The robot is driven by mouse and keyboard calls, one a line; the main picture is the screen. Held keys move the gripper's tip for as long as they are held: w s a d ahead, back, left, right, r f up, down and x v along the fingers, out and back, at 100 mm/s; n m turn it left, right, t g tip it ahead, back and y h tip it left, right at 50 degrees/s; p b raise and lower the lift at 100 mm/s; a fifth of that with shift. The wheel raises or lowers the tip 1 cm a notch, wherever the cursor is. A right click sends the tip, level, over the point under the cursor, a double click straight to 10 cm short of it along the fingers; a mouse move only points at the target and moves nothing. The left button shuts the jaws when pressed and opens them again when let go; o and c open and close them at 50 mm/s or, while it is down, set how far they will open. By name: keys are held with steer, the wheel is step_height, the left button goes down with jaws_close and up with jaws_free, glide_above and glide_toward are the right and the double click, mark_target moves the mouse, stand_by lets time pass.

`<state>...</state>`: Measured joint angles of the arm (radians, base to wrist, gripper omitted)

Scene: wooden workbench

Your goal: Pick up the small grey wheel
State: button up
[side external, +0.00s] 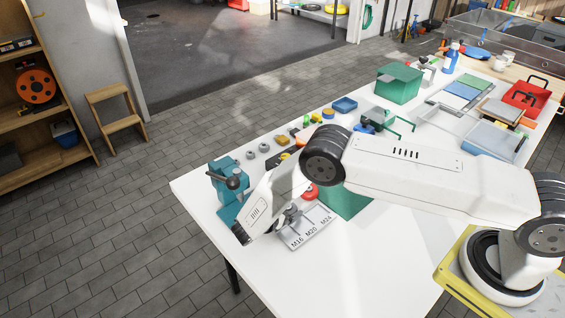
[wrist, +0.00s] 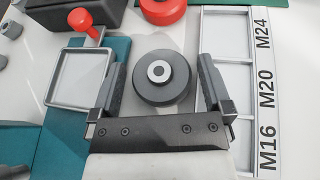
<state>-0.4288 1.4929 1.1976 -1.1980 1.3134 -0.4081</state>
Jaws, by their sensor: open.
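A dark grey wheel (wrist: 160,90) with a pale hub and a dark centre hole lies in the middle of the wrist view. My gripper (wrist: 162,64) is open, with one finger to the left of the wheel and one to the right. The wheel's near edge lies close to the palm bar; I cannot tell whether the fingers touch it or how high they are above it. In the side external view my gripper (side external: 288,214) is low over the white table, and the wheel cannot be made out there.
A tray (wrist: 232,75) marked M16, M20 and M24 lies close on the right. A teal fixture (wrist: 112,50) with a grey square frame (wrist: 80,78) and red-knobbed lever (wrist: 88,27) is at left. A red round part (wrist: 162,10) sits just beyond. The table's front (side external: 290,285) is clear.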

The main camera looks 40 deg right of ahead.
steer(key=shift+c, duration=0.2)
steer(key=c, duration=1)
steer(key=shift+r, duration=0.2)
steer(key=shift+c, duration=0.2)
steer(key=shift+r, duration=0.85)
steer(key=s+d+r, duration=0.1)
steer(key=s+r, duration=1)
steer(key=s, duration=0.3)
